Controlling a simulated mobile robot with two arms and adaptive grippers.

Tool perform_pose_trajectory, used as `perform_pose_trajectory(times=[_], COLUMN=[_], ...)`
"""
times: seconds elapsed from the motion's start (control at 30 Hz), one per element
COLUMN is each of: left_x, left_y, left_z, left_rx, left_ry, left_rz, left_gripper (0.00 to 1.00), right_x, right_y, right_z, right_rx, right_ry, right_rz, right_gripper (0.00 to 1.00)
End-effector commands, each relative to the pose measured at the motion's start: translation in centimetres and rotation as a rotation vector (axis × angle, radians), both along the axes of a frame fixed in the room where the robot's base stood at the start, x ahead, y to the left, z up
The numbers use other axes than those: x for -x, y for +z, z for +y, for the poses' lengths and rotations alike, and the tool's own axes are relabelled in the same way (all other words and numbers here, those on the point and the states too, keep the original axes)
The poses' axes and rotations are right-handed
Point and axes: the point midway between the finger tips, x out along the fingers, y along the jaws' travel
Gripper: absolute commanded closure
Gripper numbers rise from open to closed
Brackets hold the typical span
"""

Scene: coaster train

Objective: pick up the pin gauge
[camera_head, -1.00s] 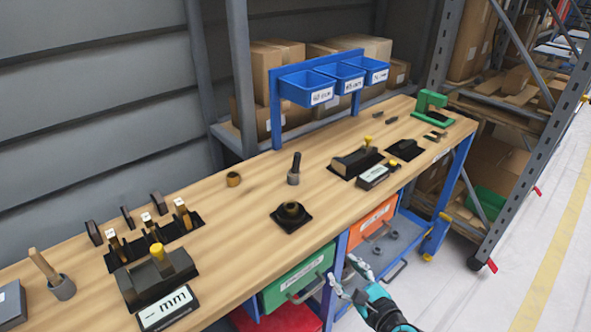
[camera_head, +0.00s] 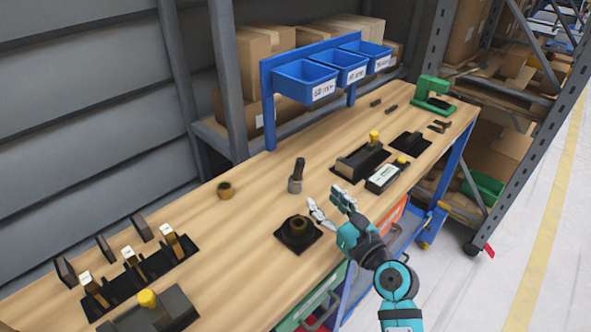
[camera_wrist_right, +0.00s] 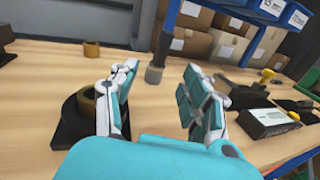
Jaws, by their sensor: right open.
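What looks like the pin gauge (camera_head: 297,175) stands upright on the bench, with a dark handle above a grey round base. In the right wrist view the pin gauge (camera_wrist_right: 158,55) shows beyond and between the fingertips. My right gripper (camera_head: 327,198) is open and empty over the bench's front part, to the right of and nearer than the gauge, not touching it. Its two fingers also show in the wrist view (camera_wrist_right: 160,78). My left gripper is not in view.
A black square base with a brass-brown ring (camera_head: 298,232) sits close by the right gripper. A small brown ring (camera_head: 225,190) lies farther left. Black blocks with yellow knobs (camera_head: 362,158) stand to the right. Blue bins (camera_head: 305,82) hang behind. Bare wood surrounds the gauge.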

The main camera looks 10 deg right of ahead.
Motion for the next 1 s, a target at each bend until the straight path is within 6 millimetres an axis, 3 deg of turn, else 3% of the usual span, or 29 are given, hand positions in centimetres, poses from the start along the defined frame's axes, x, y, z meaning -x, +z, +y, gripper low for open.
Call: perform_pose_trajectory(times=[0.13, 0.3, 0.63, 0.8, 1.0], left_x=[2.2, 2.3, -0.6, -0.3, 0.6], left_y=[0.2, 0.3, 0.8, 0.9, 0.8], left_z=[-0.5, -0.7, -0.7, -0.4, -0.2], left_rx=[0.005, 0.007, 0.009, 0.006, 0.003], left_ry=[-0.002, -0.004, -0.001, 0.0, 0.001], left_rz=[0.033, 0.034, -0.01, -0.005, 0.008], left_gripper=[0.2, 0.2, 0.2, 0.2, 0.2], right_x=[-3.3, -6.2, -8.9, -11.5, -12.7], right_y=[0.3, 0.2, 0.6, 1.0, 0.9], right_z=[1.1, 2.0, 2.6, 3.1, 3.5], right_rx=[-0.002, 0.0, 0.001, 0.003, 0.0], right_ry=[0.002, 0.002, 0.001, 0.001, 0.001], right_rz=[-0.003, -0.002, -0.003, -0.001, 0.0], right_gripper=[0.52, 0.52, 0.52, 0.52, 0.52])
